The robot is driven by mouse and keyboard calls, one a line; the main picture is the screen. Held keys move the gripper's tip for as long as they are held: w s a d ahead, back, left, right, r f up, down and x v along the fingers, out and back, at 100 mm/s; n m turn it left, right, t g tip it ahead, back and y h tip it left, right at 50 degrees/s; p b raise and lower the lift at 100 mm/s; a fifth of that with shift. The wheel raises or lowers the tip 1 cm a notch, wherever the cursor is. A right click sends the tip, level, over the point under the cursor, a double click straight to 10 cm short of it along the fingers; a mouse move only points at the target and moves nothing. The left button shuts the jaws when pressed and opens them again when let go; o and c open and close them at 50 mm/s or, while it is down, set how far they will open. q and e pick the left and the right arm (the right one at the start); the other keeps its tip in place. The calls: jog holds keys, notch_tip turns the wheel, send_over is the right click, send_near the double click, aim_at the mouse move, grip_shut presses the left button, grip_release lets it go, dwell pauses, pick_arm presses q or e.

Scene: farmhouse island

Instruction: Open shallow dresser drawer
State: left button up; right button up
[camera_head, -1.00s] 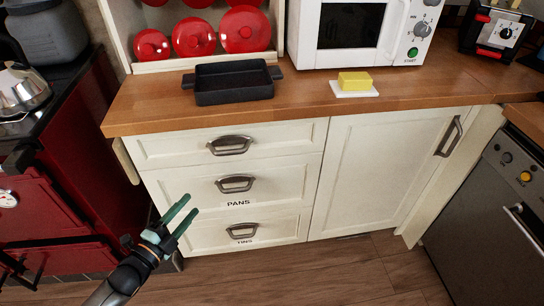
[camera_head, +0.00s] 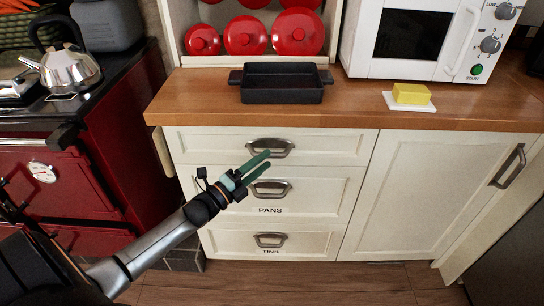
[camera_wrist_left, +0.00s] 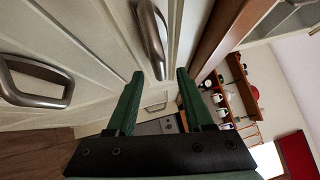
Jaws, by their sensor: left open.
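The white dresser has a shallow top drawer (camera_head: 205,144) with a metal cup-shaped handle (camera_head: 270,147); the drawer is shut. Below it are the drawer marked PANS (camera_head: 315,192) and the drawer marked TINS (camera_head: 315,243), both shut. My left gripper (camera_head: 264,160) is open and empty, with its green fingers at the lower edge of the top handle. In the left wrist view, the handle (camera_wrist_left: 152,38) shows ahead, between the lines of the two open fingertips (camera_wrist_left: 160,82); contact cannot be told. My right gripper is not in view.
The wooden counter (camera_head: 350,112) overhangs the drawers. A black baking dish (camera_head: 284,90) and butter on a white dish (camera_head: 411,95) stand on it, beside a microwave (camera_head: 420,40). A red stove (camera_head: 90,190) stands at the left. The floor in front is clear.

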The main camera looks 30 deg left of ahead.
aim_at(272, 156)
pick_arm(q)
jog(key=shift+x, duration=1.9)
grip_shut()
